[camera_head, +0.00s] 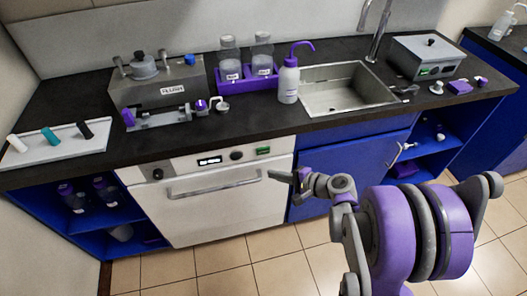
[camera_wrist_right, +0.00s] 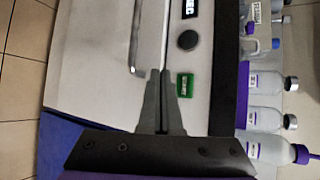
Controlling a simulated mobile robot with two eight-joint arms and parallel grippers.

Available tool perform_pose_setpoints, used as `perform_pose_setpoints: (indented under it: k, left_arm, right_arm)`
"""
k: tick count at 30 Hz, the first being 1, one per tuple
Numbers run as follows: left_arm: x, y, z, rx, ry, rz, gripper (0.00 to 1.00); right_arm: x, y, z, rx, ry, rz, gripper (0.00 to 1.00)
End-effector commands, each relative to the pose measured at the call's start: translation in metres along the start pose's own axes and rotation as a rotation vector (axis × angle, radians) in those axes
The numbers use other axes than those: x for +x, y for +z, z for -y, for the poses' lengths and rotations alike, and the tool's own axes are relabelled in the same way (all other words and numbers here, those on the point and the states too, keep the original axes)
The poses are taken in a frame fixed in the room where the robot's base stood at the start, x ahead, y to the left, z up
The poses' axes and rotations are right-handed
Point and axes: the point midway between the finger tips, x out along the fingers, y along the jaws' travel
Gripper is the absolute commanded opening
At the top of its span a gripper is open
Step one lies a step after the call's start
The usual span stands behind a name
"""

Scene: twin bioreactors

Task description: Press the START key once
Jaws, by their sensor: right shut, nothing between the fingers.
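The green key (camera_head: 263,150) sits on the white front panel of the appliance (camera_head: 215,210), right of a dark knob (camera_head: 236,155) and a display (camera_head: 209,161). Its lettering is too small to read. In the right wrist view the green key (camera_wrist_right: 185,84) lies just right of the fingertips. My right gripper (camera_head: 271,174) is shut and empty, in front of the panel and below the key in the head view. Its closed fingers (camera_wrist_right: 161,74) point along the panel in the wrist view. I cannot tell the gap between fingertips and panel. My left gripper is not in view.
The appliance's long handle (camera_head: 213,187) runs across its front below the controls. The dark counter edge overhangs above. On the counter stand a purple rack (camera_head: 262,80) with bottles, a wash bottle (camera_head: 288,82) and a sink (camera_head: 345,90). The tiled floor in front is clear.

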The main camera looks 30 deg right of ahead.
Motion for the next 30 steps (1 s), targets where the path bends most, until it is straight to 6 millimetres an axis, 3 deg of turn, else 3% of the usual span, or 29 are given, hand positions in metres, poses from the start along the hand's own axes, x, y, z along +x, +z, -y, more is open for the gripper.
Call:
perform_pose_setpoints:
  k: [13, 30]
  left_arm:
    - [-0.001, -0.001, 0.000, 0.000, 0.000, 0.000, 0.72]
    - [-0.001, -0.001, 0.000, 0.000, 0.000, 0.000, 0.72]
  right_arm:
    - [0.040, -0.029, 0.029, -0.001, 0.000, 0.001, 0.00]
    - [0.045, -0.032, 0.033, -0.001, 0.000, 0.000, 0.00]
